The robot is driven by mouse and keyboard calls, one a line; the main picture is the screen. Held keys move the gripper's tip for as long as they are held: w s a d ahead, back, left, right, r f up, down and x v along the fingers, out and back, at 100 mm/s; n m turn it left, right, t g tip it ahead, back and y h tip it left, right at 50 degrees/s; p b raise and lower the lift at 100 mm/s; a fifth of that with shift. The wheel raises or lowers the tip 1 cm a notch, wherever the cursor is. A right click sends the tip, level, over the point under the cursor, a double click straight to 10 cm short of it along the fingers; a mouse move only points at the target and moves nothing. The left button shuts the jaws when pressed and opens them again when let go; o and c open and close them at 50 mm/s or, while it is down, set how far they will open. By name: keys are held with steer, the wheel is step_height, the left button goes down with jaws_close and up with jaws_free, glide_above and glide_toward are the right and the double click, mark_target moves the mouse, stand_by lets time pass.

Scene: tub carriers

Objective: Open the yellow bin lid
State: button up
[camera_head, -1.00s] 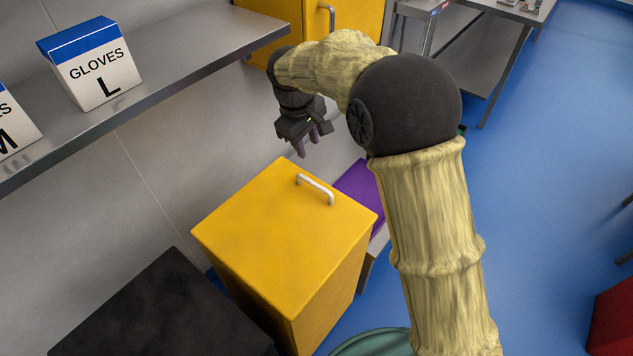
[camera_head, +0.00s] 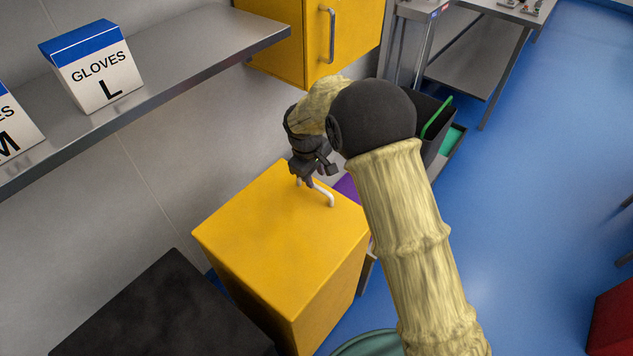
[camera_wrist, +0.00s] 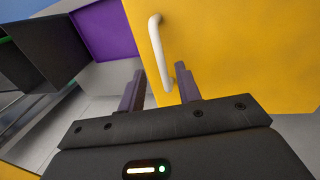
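The yellow bin (camera_head: 285,240) stands against the wall with its flat lid (camera_head: 270,230) closed. A white bar handle (camera_head: 322,194) sits near the lid's far right edge. My gripper (camera_head: 308,182) is over the far end of the handle in the head view, which hides that end. In the wrist view the handle (camera_wrist: 157,50) lies ahead of my gripper (camera_wrist: 160,85), and its near end comes between the two spread fingers, closer to the right one. The fingers are open, and I cannot tell whether they touch the handle.
A dark bin (camera_head: 165,315) stands left of the yellow one, and a purple lid (camera_wrist: 103,28) beyond it. A steel shelf (camera_head: 190,55) with glove boxes (camera_head: 95,70) runs along the wall above. A yellow cabinet (camera_head: 285,40) hangs at the back.

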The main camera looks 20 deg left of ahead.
mark_target(317, 187)
steer(key=shift+w+d+f, duration=0.1)
steer(key=shift+w+f, duration=0.15)
steer(key=shift+f, duration=0.85)
steer(key=shift+w+d+f, duration=0.1)
steer(key=shift+w+f, duration=0.1)
steer(key=shift+f, duration=0.9)
steer(key=shift+a, duration=0.1)
steer(key=c, duration=0.6)
jaws_close()
